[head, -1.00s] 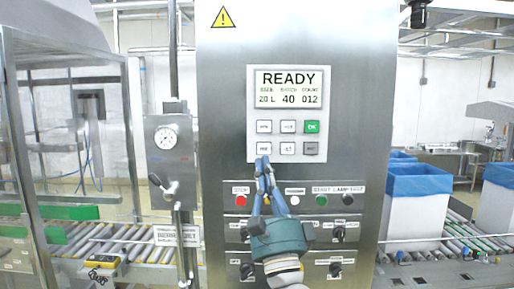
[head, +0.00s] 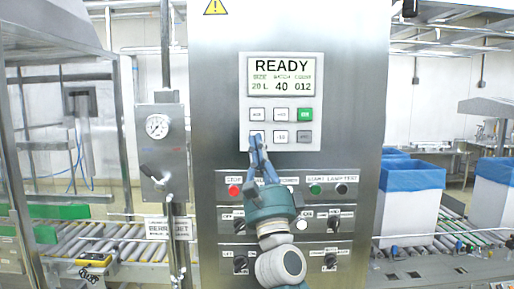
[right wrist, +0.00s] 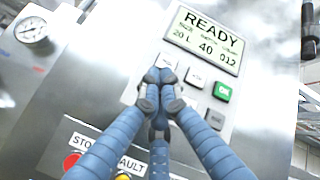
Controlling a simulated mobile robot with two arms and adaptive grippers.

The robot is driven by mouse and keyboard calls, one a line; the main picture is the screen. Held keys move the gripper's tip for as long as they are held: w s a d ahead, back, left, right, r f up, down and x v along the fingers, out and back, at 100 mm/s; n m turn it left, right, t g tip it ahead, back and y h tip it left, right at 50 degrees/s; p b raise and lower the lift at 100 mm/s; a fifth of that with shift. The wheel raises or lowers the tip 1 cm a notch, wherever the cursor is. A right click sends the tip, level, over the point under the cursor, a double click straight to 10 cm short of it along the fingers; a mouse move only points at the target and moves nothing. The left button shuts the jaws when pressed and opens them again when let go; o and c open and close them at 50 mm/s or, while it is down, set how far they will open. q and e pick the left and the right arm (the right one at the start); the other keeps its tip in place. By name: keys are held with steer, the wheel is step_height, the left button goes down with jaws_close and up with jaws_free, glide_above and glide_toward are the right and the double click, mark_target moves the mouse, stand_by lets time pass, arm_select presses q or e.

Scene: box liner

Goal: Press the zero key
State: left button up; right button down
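The key panel (head: 282,92) is on the front of a steel cabinet, with two rows of three keys under a screen that reads READY. The top right key (head: 305,114) is green. The key labels are too small to read, so I cannot tell the zero key by its label. My right gripper (head: 256,140) has its blue fingertips together, with nothing held, at the lower left key. In the right wrist view the fingertips (right wrist: 158,82) hide most of that key; I cannot tell whether they touch it. My left gripper is not in view.
Below the panel are a red button (head: 234,190), a green button (head: 315,189) and several black knobs. A box with a pressure gauge (head: 158,126) stands left of the cabinet. Blue-lined bins (head: 412,178) are on the roller conveyor at right.

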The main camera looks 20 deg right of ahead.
steer(key=shift+w+d+b, duration=0.25)
steer(key=shift+w+b, duration=0.1)
steer(key=shift+w, duration=0.4)
steer(key=shift+w+d+b, duration=0.2)
steer(key=shift+w+b, duration=0.1)
steer(key=shift+w, duration=0.4)
steer(key=shift+w, duration=0.15)
stand_by(0.3)
steer(key=shift+w+d, duration=0.1)
steer(key=shift+w, duration=0.15)
steer(key=shift+w+d+r+b, duration=0.1)
steer(key=shift+w+b, duration=0.2)
steer(key=shift+b, duration=0.2)
stand_by(0.5)
steer(key=shift+s+a+p, duration=0.2)
steer(key=shift+s+p, duration=0.55)
steer(key=shift+p, duration=0.05)
